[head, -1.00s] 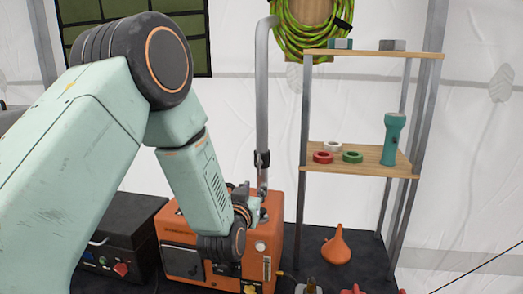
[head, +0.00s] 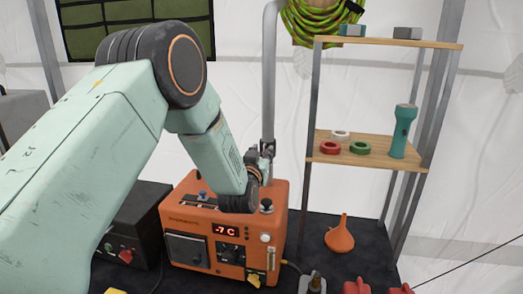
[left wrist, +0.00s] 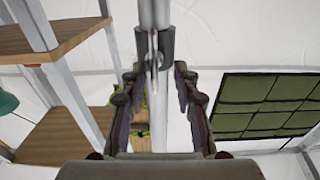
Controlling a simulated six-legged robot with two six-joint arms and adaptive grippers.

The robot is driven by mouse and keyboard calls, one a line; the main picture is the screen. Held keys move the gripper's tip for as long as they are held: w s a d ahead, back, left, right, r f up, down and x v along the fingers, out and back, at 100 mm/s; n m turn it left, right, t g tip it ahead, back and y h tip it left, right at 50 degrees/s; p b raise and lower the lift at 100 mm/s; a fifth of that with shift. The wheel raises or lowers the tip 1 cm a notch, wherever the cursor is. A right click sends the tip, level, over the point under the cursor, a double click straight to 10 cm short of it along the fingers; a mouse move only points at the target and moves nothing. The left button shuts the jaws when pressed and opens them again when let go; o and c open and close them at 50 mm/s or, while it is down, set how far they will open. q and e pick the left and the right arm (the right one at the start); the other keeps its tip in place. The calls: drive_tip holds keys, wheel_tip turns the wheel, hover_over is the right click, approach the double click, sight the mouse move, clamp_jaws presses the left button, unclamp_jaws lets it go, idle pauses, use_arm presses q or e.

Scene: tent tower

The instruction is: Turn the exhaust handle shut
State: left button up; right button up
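The grey exhaust pipe (head: 268,95) rises behind the orange heater (head: 195,225), whose display reads -7 C. My left gripper (head: 266,153) is at the pipe's dark collar, above the heater, and partly hides it. In the left wrist view the collar (left wrist: 167,45) and a thin metal handle (left wrist: 153,62) show in front of the pipe. My left gripper (left wrist: 158,92) is open there, one finger on each side of the pipe and handle. Visible gaps separate the fingers from them. My right gripper is not in view.
A shelf rack (head: 375,160) with tape rolls and a teal flashlight (head: 402,130) stands right of the pipe. An orange funnel (head: 340,236) sits on the dark table. A black box (head: 135,225) is left of the heater. Red items (head: 357,286) lie at the front right.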

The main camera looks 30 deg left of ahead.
use_arm(q)
drive_tip(key=shift+w+d, duration=0.2)
drive_tip(key=shift+w, duration=0.05)
drive_tip(key=shift+s+d+r, duration=0.1)
drive_tip(key=shift+d+r, duration=0.1)
drive_tip(key=shift+d, duration=0.2)
drive_tip(key=shift+s+r, duration=0.1)
drive_tip(key=shift+s, duration=0.05)
drive_tip(key=shift+s+a, duration=0.15)
drive_tip(key=shift+a, duration=0.25)
drive_tip(key=c, duration=0.3)
drive_tip(key=shift+a, duration=0.15)
drive_tip(key=shift+c, duration=0.9)
drive_tip(key=shift+f, duration=0.2)
drive_tip(key=shift+c, duration=0.7)
drive_tip(key=shift+w+d, duration=0.2)
drive_tip(key=shift+d, duration=0.2)
clamp_jaws()
drive_tip(key=shift+s+a+f, duration=0.1)
drive_tip(key=shift+a, duration=0.1)
